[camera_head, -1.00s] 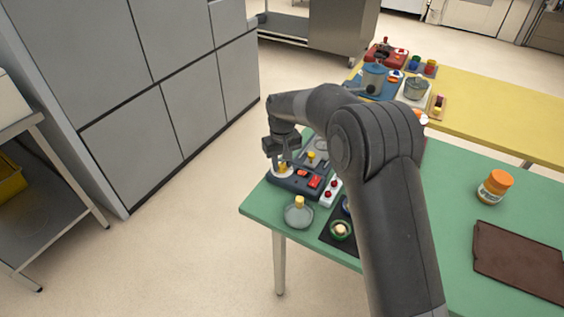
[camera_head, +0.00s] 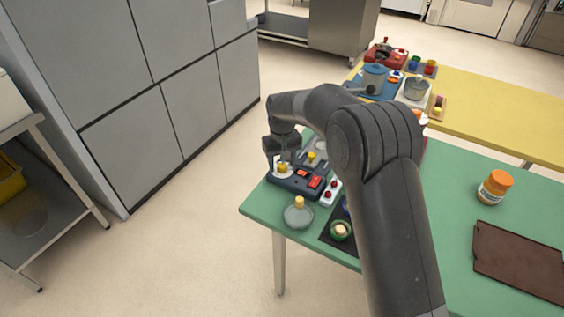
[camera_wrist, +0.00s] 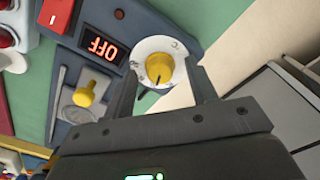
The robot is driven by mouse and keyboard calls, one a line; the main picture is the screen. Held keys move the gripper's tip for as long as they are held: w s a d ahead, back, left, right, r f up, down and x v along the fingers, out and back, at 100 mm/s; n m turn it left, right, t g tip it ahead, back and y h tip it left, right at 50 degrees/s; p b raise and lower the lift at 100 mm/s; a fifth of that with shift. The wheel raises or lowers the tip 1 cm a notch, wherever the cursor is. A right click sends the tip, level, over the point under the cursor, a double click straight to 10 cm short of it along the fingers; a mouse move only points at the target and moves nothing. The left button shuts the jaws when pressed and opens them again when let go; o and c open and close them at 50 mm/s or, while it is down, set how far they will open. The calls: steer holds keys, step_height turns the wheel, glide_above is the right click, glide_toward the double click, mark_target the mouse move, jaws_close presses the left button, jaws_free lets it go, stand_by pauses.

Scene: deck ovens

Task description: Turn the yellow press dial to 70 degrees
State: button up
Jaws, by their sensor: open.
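The yellow press dial (camera_wrist: 160,67) sits on a round white scale plate (camera_wrist: 151,48) at the edge of a dark blue panel. A dark pointer line shows on the dial. In the head view the dial (camera_head: 282,168) is on the dark panel (camera_head: 297,181) at the left corner of the green table. My gripper (camera_wrist: 168,82) is open, with one finger on each side of the dial. I cannot tell whether the fingers touch it. In the head view my gripper (camera_head: 281,160) hangs down over the dial.
The green table (camera_head: 450,200) has free room near the brown board (camera_head: 520,262).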

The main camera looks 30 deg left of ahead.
mark_target(282, 165)
step_height(282, 165, up, 11)
stand_by(0.6)
steer(key=shift+f, duration=0.15)
